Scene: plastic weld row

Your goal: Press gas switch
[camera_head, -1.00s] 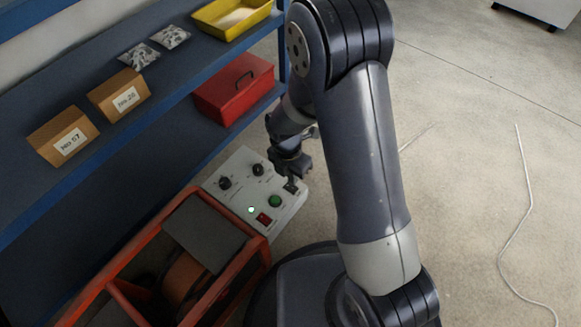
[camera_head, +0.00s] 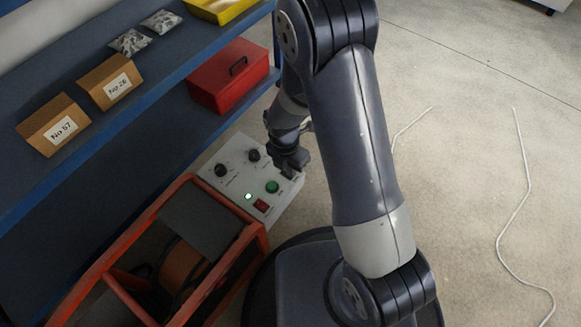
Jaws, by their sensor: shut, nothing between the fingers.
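A light grey control panel (camera_head: 233,188) sits at the end of the orange-framed machine. It carries two black knobs (camera_head: 221,170), a green round button (camera_head: 272,187), a lit whitish lamp (camera_head: 248,196) and a red rocker switch (camera_head: 261,205). The panel's lettering is too small to read, so I cannot tell which control is marked gas. My gripper (camera_head: 291,171) is shut and empty, over the panel's upper right edge. It hides that corner, where a small dark switch shows in the earlier view. I cannot tell whether the fingertips touch the panel.
A blue shelf unit (camera_head: 130,125) runs along the left. It holds cardboard boxes (camera_head: 53,125), parts bags (camera_head: 130,42), a yellow bin (camera_head: 222,10) and a red toolbox (camera_head: 229,77). An orange frame (camera_head: 125,285) stands below the panel. White cable (camera_head: 520,205) lies on open floor at right.

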